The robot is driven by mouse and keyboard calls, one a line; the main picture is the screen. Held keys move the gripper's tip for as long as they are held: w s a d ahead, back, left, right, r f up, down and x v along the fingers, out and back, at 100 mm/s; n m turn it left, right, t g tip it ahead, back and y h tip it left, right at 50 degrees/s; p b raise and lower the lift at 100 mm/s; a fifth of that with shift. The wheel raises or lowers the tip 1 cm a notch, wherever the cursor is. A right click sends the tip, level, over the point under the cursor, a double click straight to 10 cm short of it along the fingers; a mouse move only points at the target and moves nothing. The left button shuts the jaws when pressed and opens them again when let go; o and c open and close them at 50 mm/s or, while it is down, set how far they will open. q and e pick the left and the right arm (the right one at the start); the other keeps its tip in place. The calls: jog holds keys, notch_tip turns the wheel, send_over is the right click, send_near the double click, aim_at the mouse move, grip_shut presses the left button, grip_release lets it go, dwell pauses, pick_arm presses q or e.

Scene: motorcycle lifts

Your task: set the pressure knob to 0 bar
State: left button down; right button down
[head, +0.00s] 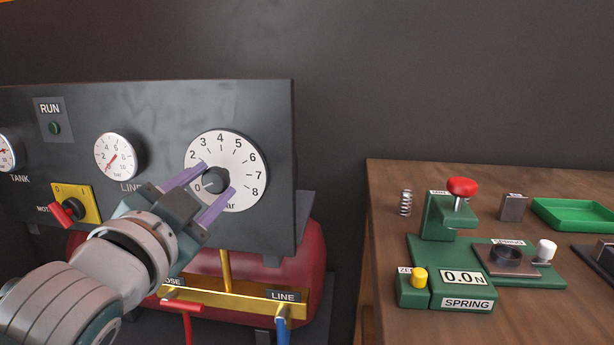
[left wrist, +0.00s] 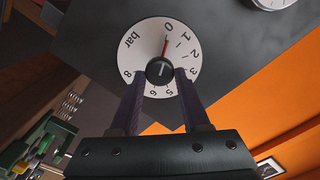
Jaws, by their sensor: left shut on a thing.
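The pressure knob (head: 215,180) is a small dark knob in the middle of a white dial (head: 238,150) marked 0 to 8 bar. In the left wrist view the dial appears turned over, with the knob (left wrist: 160,70) at its centre. There its red pointer (left wrist: 165,46) lines up with the 0 mark. My left gripper (head: 208,180) has its two purple fingers on either side of the knob and is shut on it; its fingers also show in the left wrist view (left wrist: 159,76). In the head view the pointer is hidden or cannot be made out. My right gripper is not in view.
The dark panel also carries a LINE gauge (head: 120,156) and a red motor switch (head: 67,211) on a yellow plate. Red (head: 187,310) and blue (head: 283,318) valve handles sit below. A wooden bench (head: 395,185) with a green spring tester (head: 440,215) stands at right.

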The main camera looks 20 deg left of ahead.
pick_arm(q)
jog(key=shift+n, duration=0.5)
jog(key=shift+c, duration=1.9)
grip_release()
jog(key=v, duration=1)
jog(key=shift+a, duration=0.1)
